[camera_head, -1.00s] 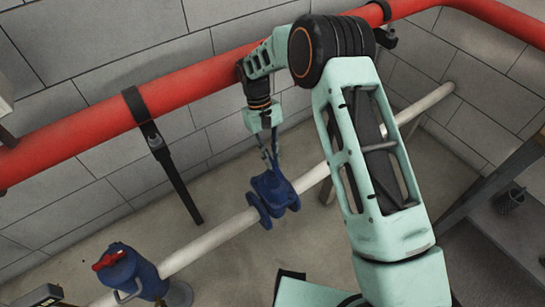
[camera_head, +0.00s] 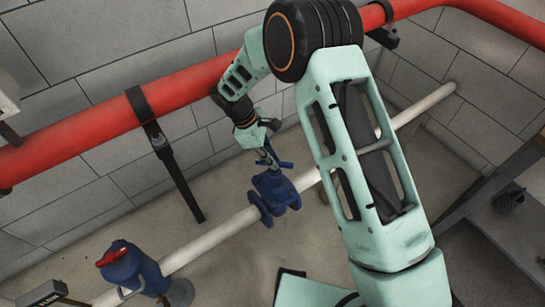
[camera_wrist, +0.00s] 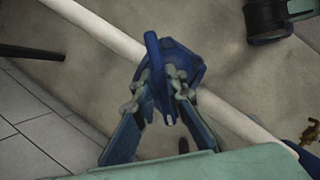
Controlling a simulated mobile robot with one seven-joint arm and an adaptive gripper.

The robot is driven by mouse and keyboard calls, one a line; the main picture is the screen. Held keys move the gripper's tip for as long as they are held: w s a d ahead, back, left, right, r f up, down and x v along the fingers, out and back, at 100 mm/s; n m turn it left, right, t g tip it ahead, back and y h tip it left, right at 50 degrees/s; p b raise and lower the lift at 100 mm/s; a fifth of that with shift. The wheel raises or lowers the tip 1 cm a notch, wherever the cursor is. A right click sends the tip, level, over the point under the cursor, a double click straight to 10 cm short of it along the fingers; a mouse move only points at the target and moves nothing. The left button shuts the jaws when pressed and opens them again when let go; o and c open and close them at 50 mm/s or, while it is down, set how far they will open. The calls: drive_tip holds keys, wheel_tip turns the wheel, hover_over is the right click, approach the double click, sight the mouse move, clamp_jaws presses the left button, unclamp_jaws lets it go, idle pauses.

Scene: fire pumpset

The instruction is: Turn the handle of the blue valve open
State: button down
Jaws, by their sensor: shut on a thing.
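The blue valve (camera_head: 275,193) sits on the white pipe near the wall, in the middle of the head view. Its blue handle (camera_head: 285,164) shows just above the body, partly behind my gripper (camera_head: 267,154). In the wrist view, the valve body (camera_wrist: 187,66) is beyond the fingers. The long narrow blue handle (camera_wrist: 152,50) runs between the two fingertips and across the line of the pipe. My gripper (camera_wrist: 160,92) is shut on the handle, with one finger on each side. The exact contact faces are partly hidden.
The white pipe (camera_head: 215,236) runs diagonally along the floor. A red pipe (camera_head: 85,128) crosses the wall above, with a black bracket (camera_head: 180,180) reaching down left of the valve. A blue fitting with a red top (camera_head: 125,268) stands at lower left. A table (camera_head: 510,215) is at right.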

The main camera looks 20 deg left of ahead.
drive_tip(key=n+t, duration=0.1)
drive_tip(key=n, duration=0.2)
drive_tip(key=shift+s+d+n, duration=0.1)
drive_tip(key=shift+s+n, duration=0.05)
drive_tip(key=shift+n, duration=0.25)
drive_tip(key=n+t+y, duration=0.1)
drive_tip(key=n, duration=0.2)
drive_tip(key=shift+n+t, duration=0.3)
drive_tip(key=n+y, duration=0.1)
drive_tip(key=n, duration=0.1)
drive_tip(key=n+b, duration=0.1)
drive_tip(key=n, duration=0.1)
drive_tip(key=n+t+y, duration=0.1)
drive_tip(key=n, duration=0.1)
drive_tip(key=shift+s+d+f+y+b, duration=0.1)
drive_tip(key=shift+s+d+y+b, duration=0.05)
drive_tip(key=shift+d+y+b, duration=0.15)
drive_tip(key=n+y+b, duration=0.1)
drive_tip(key=n, duration=0.2)
drive_tip(key=n+y, duration=0.1)
drive_tip(key=n, duration=0.2)
drive_tip(key=shift+d+n+b, duration=0.1)
drive_tip(key=shift+n+b, duration=0.3)
drive_tip(key=n+y, duration=0.1)
drive_tip(key=n, duration=0.2)
drive_tip(key=shift+d+g+y, duration=0.1)
drive_tip(key=shift+g+y, duration=0.2)
drive_tip(key=shift+n+g+y, duration=0.4)
drive_tip(key=shift+n, duration=1.2)
